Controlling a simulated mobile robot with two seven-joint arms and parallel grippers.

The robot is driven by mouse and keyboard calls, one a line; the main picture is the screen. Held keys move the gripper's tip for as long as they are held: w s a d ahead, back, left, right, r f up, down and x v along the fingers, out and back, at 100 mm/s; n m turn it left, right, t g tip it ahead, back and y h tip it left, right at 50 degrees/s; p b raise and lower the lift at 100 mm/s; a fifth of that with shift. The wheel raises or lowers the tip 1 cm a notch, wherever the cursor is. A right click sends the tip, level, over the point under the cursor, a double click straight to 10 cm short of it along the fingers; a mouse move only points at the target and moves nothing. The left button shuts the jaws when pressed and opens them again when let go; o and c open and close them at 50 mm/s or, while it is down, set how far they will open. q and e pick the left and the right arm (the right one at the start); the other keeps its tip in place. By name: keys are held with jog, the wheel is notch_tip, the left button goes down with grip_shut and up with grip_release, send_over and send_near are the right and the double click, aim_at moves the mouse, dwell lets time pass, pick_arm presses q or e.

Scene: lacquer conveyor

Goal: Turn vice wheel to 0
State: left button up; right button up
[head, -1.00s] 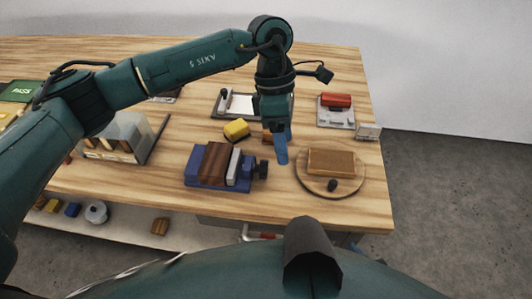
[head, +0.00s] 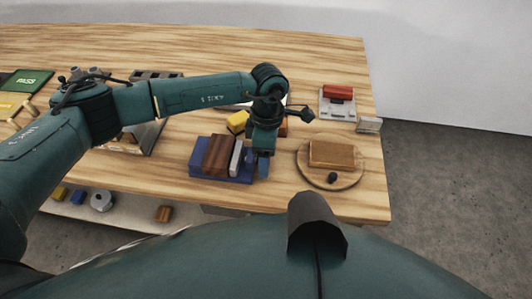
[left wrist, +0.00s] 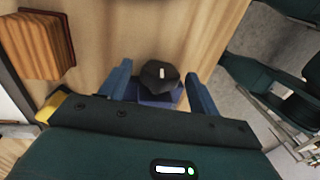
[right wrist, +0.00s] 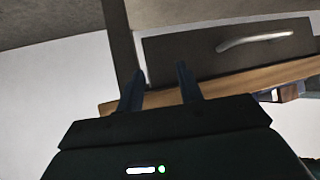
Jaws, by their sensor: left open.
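The vice (head: 203,171) has a blue base, a dark wooden block and a grey jaw, and stands near the table's front edge. Its wheel (left wrist: 160,74) is a dark faceted knob with a short white mark in the left wrist view; in the head view my gripper hides it. My left gripper (head: 263,172) is at the vice's right end, pointing down. In the left wrist view its open fingers (left wrist: 160,88) stand on either side of the wheel, with gaps visible. My right gripper (right wrist: 160,82) is open and empty, away from the vice.
A round wooden board (head: 347,181) with a brown block (head: 332,154) and a small dark knob lies right of the vice. A yellow block (head: 237,121) sits behind the vice. A red-topped device (head: 337,103) stands at back right. A drawer front with a handle (right wrist: 255,40) shows in the right wrist view.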

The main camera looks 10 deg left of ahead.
pick_arm(q)
jog(key=shift+f, duration=0.25)
jog(key=shift+c, duration=0.5)
jog(key=c, duration=0.9)
jog(key=shift+o, duration=0.2)
